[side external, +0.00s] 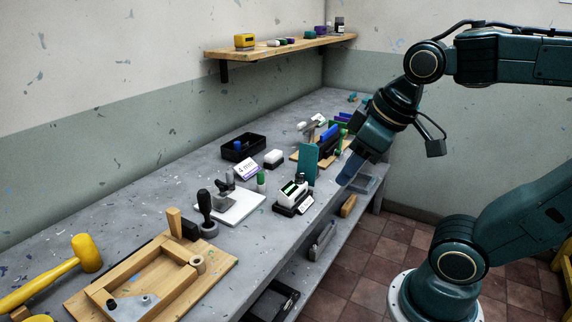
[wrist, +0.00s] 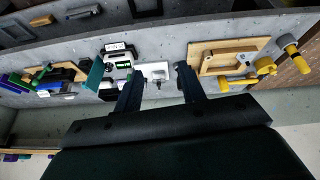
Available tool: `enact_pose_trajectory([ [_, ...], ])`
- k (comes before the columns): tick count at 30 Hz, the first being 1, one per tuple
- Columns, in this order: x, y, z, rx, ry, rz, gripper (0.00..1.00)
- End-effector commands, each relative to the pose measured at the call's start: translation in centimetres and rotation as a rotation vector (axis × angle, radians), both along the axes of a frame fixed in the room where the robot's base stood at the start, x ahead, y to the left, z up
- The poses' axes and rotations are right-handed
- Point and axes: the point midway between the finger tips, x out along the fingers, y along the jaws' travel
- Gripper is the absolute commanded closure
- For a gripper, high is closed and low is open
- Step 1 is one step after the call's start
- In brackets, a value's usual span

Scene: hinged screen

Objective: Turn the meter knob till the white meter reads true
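In the wrist view the white meter (wrist: 123,60) shows just beyond the left finger. Its knob is too small to make out for certain. A teal upright screen (side external: 308,163) stands beside the meter, on its far side; it also shows in the wrist view (wrist: 93,76). My gripper (side external: 348,172) is in the air by the bench's front edge, right of the screen and apart from it. In the wrist view my gripper (wrist: 158,73) has its fingers spread, with nothing held.
A white plate with a dark-handled tool (side external: 238,208) lies left of the meter. A wooden frame (side external: 150,282) and yellow mallet (side external: 85,253) are nearer the camera. A small card (side external: 306,204) stands before the meter. A black tray (side external: 242,147) sits farther back. Air before the bench is clear.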

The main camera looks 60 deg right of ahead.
Motion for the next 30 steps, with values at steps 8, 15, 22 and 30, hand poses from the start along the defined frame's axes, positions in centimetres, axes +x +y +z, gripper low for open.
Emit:
enact_pose_trajectory([
  [8, 4.8, -2.3, 1.1, -0.103, 0.097, 0.172, 0.60],
  [15, 9.1, -5.1, 1.0, -0.171, 0.183, 0.343, 0.60],
  [22, 13.1, -8.4, -0.1, -0.214, 0.259, 0.515, 0.60],
  [30, 17.2, -13.0, -2.6, -0.236, 0.339, 0.724, 0.60],
])
